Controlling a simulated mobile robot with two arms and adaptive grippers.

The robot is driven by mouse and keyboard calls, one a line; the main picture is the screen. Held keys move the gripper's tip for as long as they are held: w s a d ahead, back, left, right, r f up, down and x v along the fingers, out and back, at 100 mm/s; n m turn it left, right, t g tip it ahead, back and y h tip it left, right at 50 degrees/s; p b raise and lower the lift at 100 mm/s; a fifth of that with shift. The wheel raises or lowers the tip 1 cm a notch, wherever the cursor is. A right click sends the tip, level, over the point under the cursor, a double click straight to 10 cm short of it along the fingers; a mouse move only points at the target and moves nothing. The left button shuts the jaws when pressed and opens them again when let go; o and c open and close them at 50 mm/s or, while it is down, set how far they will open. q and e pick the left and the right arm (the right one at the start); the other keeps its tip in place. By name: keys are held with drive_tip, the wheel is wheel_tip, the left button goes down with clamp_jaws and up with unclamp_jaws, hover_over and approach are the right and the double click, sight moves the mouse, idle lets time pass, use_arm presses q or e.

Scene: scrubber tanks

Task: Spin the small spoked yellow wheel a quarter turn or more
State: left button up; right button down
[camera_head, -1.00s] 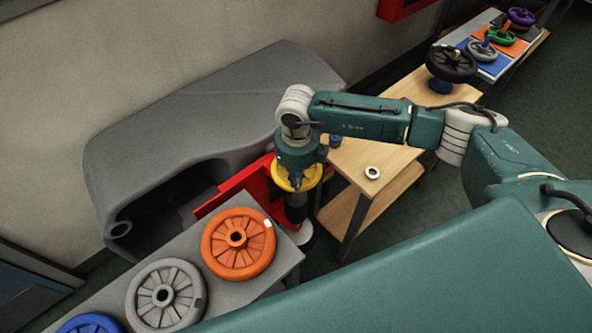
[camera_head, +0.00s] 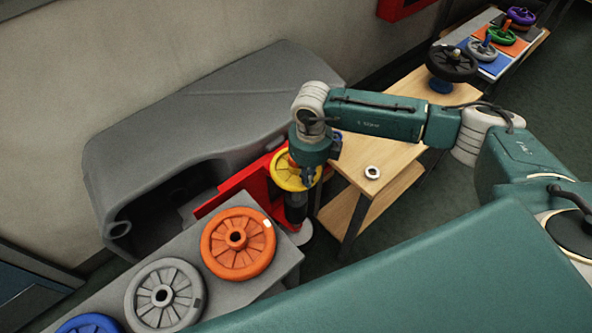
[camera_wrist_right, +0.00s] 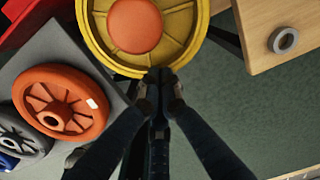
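The small yellow wheel (camera_head: 282,175) sits at the red frame, between the grey counter and the wooden table. It has an orange hub, and it fills the top of the right wrist view (camera_wrist_right: 184,25). My right gripper (camera_head: 308,181) points down at the wheel's right, near edge. In the right wrist view its fingertips (camera_wrist_right: 160,76) are together at the lower rim, with nothing seen held between them. I cannot tell whether they touch the rim. My left gripper is in neither view.
Orange (camera_head: 238,244), grey (camera_head: 165,296) and blue wheels (camera_head: 90,324) lie on the grey counter. The red frame (camera_head: 247,182) stands beside the big grey tank (camera_head: 200,120). A white ring (camera_head: 372,172) lies on the wooden table (camera_head: 375,150), with a black wheel (camera_head: 453,63) at its far end.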

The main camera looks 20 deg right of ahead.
drive_tip(key=shift+d, duration=0.1)
drive_tip(key=shift+w+d+b, duration=0.2)
drive_tip(key=shift+d+b, duration=0.1)
drive_tip(key=shift+d, duration=0.4)
drive_tip(key=shift+r+p, duration=2.15)
drive_tip(key=shift+r, duration=1.45)
drive_tip(key=shift+f, duration=0.1)
